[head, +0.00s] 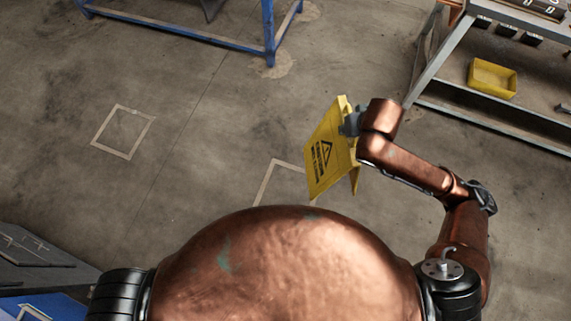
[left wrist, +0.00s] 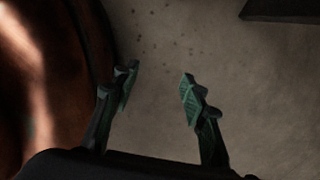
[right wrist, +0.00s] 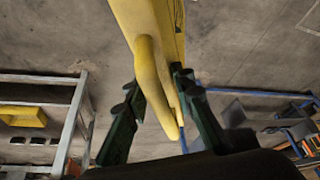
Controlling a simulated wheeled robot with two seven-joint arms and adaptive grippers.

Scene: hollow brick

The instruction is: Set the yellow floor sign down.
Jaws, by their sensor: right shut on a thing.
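The yellow floor sign (head: 328,155) with black print and a warning triangle is in the head view, right of centre. It is tilted and appears held over the floor near a taped square. My right gripper (head: 350,124) is shut on its upper edge. In the right wrist view the sign's yellow top (right wrist: 155,70) lies between the fingers of my right gripper (right wrist: 155,100). Whether the sign's lower edge touches the floor I cannot tell. My left gripper (left wrist: 158,88) is open and empty in the left wrist view; it is not in the head view.
One taped floor square (head: 265,188) lies partly behind the sign; another taped square (head: 123,131) lies to the left on clear floor. A grey metal rack (head: 440,60) with a yellow bin (head: 492,78) stands at the right. A blue frame (head: 268,40) stands at the back.

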